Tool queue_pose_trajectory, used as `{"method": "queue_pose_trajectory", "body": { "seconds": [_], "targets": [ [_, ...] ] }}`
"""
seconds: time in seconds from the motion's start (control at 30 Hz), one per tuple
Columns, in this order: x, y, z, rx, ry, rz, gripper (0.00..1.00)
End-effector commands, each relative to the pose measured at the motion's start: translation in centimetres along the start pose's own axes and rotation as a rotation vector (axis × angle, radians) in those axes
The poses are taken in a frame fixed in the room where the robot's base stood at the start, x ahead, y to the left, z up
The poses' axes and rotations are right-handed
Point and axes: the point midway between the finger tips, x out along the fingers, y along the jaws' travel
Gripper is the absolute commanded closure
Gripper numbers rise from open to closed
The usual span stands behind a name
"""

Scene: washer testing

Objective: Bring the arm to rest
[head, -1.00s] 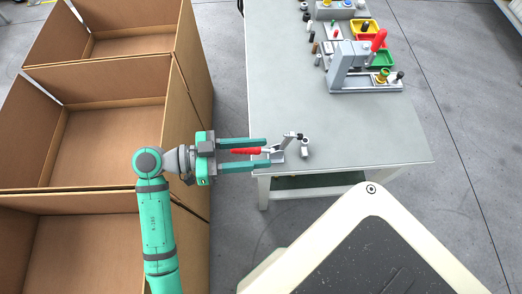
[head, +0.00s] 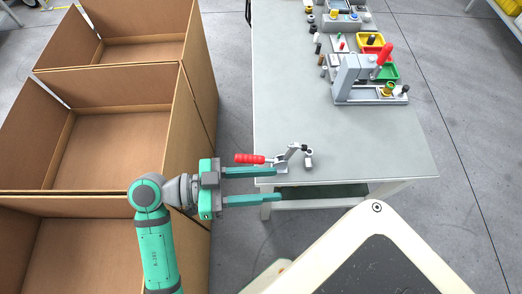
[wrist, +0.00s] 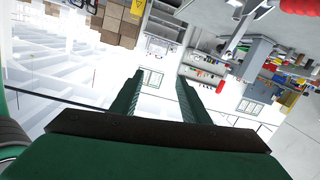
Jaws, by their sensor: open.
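My gripper (head: 277,185) is open and empty, at the near left corner of the grey table. Its two green fingers point right, spread apart. A toggle clamp with a red handle (head: 250,158) and a grey metal body (head: 290,156) is at the table's near left corner, just beyond the upper finger in the head view. The handle juts left past the table edge and is not between the fingers. In the wrist view the open fingers (wrist: 156,98) show with nothing between them, and a blurred red shape (wrist: 300,6) is at the top right.
Large open cardboard boxes (head: 118,122) stand on the left, close to my arm. On the table (head: 300,100), a grey press fixture with a red lever (head: 384,54) and small coloured bins (head: 374,42) stand at the far right. The table's middle is clear.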

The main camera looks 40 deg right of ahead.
Motion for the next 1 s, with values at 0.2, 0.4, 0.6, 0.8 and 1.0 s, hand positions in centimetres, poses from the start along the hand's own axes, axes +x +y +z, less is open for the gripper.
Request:
{"method": "queue_pose_trajectory", "body": {
  "seconds": [0.2,0.4,0.6,0.8,1.0],
  "targets": [
    [0.0,0.0,0.0,0.000,0.000,0.000,0.58],
    [-0.4,-1.0,1.1,-0.046,-0.021,-0.075,0.58],
    [-2.9,-4.6,6.4,-0.218,-0.085,-0.386,0.58],
    [-7.4,-6.5,13.2,-0.372,-0.136,-0.747,0.58],
    [-12.1,-5.4,19.3,-0.471,-0.162,-1.078,0.58]
  ]
}}
